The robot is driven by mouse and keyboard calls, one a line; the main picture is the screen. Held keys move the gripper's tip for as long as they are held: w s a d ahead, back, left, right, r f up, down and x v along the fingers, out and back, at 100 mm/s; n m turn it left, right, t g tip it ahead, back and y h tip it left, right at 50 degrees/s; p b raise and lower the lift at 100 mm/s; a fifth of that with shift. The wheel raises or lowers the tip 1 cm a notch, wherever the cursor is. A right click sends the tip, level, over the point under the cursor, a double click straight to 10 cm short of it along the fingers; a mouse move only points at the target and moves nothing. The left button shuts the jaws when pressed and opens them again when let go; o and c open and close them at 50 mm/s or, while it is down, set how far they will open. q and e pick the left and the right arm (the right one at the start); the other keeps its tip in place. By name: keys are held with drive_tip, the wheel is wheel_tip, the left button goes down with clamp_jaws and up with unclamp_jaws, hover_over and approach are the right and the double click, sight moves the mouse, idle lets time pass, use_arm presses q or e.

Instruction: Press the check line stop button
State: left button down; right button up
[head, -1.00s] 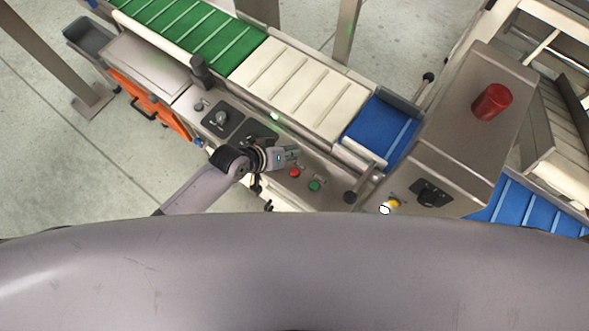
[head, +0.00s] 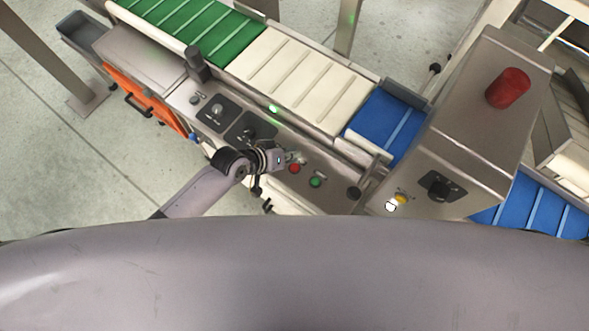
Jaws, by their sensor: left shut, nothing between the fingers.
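The check line's control panel shows a red button (head: 294,168) and a green button (head: 315,182) side by side on its steel front. The red one looks like the stop button; its label is too small to read. My left gripper (head: 296,158) is shut and empty, with its fingertips right by the red button, just above it in the picture. I cannot tell whether the tips touch the panel. My right gripper is not in view.
Black knobs (head: 217,110) lie left of my gripper. The white belt (head: 300,80) runs behind the panel.

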sight(292, 165)
use_arm(q)
wheel_tip(292, 165, down, 3)
drive_tip(key=shift+r+b, duration=0.15)
drive_tip(key=shift+b, duration=0.4)
drive_tip(key=shift+f, duration=0.35)
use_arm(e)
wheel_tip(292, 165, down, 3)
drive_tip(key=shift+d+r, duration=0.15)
use_arm(q)
drive_tip(key=shift+f, duration=0.1)
drive_tip(key=shift+f+b, duration=0.3)
drive_tip(key=shift+b, duration=0.05)
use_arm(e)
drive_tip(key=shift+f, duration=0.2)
